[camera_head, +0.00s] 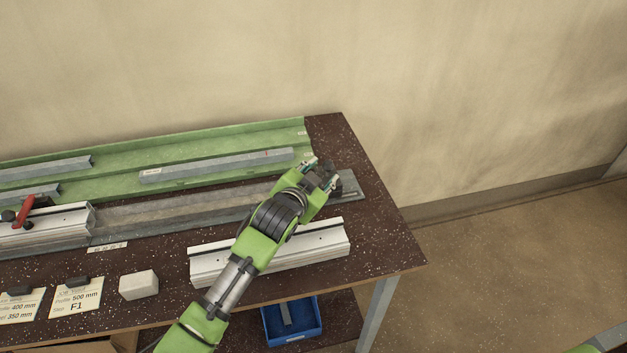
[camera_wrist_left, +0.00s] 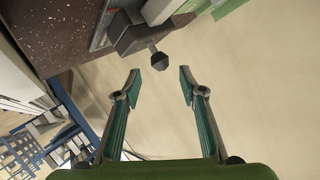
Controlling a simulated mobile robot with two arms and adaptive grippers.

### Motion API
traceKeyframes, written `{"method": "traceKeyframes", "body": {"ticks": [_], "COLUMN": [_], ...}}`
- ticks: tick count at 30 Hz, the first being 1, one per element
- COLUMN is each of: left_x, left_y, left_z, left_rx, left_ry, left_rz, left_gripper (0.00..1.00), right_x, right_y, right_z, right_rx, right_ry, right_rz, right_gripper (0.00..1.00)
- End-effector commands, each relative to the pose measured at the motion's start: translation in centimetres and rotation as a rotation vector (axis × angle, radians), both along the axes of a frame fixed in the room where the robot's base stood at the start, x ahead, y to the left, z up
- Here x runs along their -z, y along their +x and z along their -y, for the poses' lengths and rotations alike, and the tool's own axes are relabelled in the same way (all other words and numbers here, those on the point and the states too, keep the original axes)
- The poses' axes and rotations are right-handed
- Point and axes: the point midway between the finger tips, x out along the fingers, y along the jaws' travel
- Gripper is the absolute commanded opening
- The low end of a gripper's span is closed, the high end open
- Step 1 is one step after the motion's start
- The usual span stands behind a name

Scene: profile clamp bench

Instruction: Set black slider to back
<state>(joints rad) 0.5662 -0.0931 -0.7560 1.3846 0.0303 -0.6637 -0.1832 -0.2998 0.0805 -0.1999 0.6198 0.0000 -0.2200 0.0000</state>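A dark grey-black block (camera_wrist_left: 130,36) with a round black knob (camera_wrist_left: 159,61) on a short stem shows in the left wrist view, and looks like the black slider. It sits at the bench edge. In the head view my arm and gripper hide it. My left gripper (camera_head: 322,172) is over the right end of the long metal rail (camera_head: 349,187). In the left wrist view my left gripper (camera_wrist_left: 160,82) is open and empty. The knob is just beyond its fingertips, roughly between their lines, with no visible contact. My right gripper is out of view.
A green tray (camera_head: 220,145) with grey profiles (camera_head: 215,166) lies behind the rail. A red lever (camera_head: 24,209) is at the left. A white block (camera_head: 139,285) and cards (camera_head: 76,297) lie near the front edge.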

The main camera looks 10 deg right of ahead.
Motion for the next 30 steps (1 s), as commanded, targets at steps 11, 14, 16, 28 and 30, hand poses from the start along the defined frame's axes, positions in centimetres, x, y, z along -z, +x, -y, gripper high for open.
{"method": "traceKeyframes", "body": {"ticks": [11, 14, 16, 28, 30], "left_x": [-1.6, -1.7, -1.8, -1.7, -1.6], "left_y": [-3.7, -4.1, -4.2, -4.3, -4.4], "left_z": [-2.5, -2.8, -2.9, -2.9, -3.1], "left_rx": [0.0, 0.0, 0.0, -0.001, -0.004], "left_ry": [0.0, 0.001, 0.001, -0.001, -0.002], "left_rz": [0.0, -0.001, -0.001, -0.003, -0.009], "left_gripper": [0.38, 0.38, 0.38, 0.38, 0.38], "right_x": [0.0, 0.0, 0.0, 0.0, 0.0], "right_y": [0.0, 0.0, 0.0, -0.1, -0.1], "right_z": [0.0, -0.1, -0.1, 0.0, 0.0], "right_rx": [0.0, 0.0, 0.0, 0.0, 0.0], "right_ry": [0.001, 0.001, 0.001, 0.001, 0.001], "right_rz": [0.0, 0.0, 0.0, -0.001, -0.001], "right_gripper": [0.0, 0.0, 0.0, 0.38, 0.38]}}
